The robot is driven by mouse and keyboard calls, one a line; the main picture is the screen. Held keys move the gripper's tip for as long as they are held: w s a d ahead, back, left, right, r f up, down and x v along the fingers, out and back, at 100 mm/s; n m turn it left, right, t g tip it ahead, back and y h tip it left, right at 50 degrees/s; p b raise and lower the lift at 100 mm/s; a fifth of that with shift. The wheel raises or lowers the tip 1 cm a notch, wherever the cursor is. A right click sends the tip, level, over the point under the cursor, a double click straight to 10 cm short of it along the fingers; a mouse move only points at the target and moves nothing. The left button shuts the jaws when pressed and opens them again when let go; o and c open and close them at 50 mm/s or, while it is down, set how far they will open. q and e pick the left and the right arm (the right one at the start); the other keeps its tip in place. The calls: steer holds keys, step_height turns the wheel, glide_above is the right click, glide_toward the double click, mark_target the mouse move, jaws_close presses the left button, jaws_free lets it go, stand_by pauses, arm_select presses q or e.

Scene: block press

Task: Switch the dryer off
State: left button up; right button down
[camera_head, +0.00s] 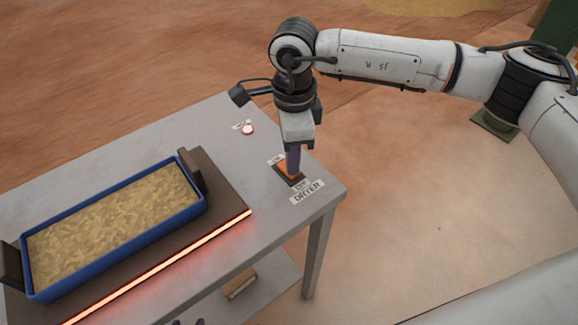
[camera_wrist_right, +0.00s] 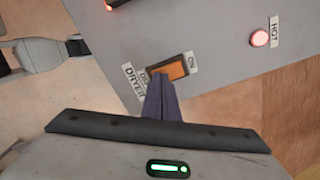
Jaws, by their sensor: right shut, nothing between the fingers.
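The dryer switch (camera_head: 280,168) is an orange rocker in a dark frame near the table corner, with ON, OFF and DRYER labels; it also shows in the right wrist view (camera_wrist_right: 172,70). My right gripper (camera_head: 294,176) points down, shut and empty, its purple fingertips at the OFF end of the switch. In the right wrist view its fingers (camera_wrist_right: 158,82) cover part of that end. I cannot tell whether they touch it.
A blue tray (camera_head: 120,262) of tan flakes sits on a dark dryer plate (camera_head: 226,196) with a glowing red front strip (camera_head: 160,268). A red HOT lamp (camera_head: 247,130) is lit behind the switch. A small box (camera_head: 241,285) lies on the lower shelf. Floor right is open.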

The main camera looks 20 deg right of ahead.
steer(key=shift+f, duration=0.3)
steer(key=shift+r, duration=0.1)
steer(key=shift+r+p, duration=1.6)
steer(key=shift+r, duration=1.85)
